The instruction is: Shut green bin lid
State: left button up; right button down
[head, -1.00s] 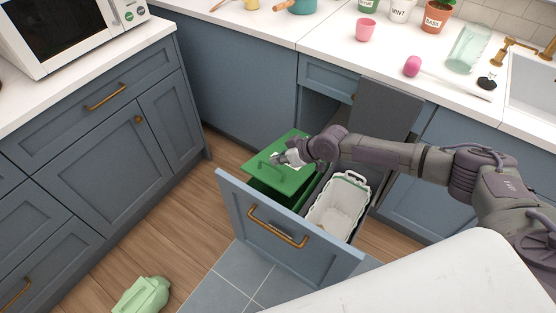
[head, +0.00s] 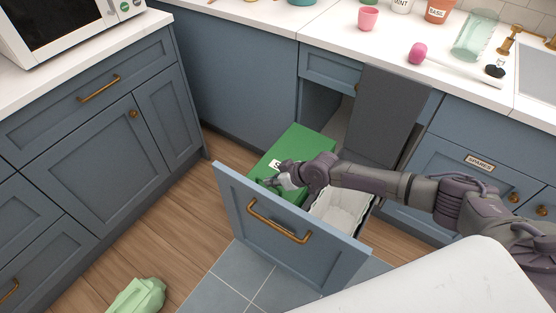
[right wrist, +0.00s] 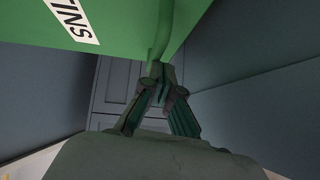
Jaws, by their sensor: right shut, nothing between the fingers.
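The green bin (head: 297,190) stands in the pulled-out drawer. Its green lid (head: 308,143) lies over the bin top, and I see no dark opening under it. The gripper hides part of its front edge. A white label (head: 275,165) shows beside the gripper; in the right wrist view a label (right wrist: 72,20) with black letters shows on the green surface. My right gripper (head: 268,182) is shut and empty at the lid's front part. In the right wrist view its fingertips (right wrist: 160,84) are close together by a green edge; contact is unclear. My left gripper is not in view.
The blue drawer front (head: 285,230) with its brass handle stands before the bins. A white bin (head: 345,210) is beside the green one, partly under my right arm. A light green crumpled thing (head: 137,296) lies on the wooden floor.

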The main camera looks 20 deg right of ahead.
jog(key=shift+s+f, duration=0.15)
jog(key=shift+f, duration=0.35)
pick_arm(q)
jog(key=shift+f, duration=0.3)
pick_arm(e)
jog(key=shift+s, duration=0.2)
jog(key=shift+f, duration=0.1)
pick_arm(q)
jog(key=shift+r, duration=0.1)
pick_arm(e)
jog(key=shift+s, duration=0.1)
pick_arm(q)
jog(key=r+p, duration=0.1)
jog(key=p, duration=0.1)
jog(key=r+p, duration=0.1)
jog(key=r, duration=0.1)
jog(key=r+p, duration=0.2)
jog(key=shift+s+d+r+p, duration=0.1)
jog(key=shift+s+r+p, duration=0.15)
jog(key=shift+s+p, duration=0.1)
pick_arm(e)
jog(key=s+d+r, duration=0.2)
jog(key=s+r, duration=0.4)
jog(key=r, duration=0.6)
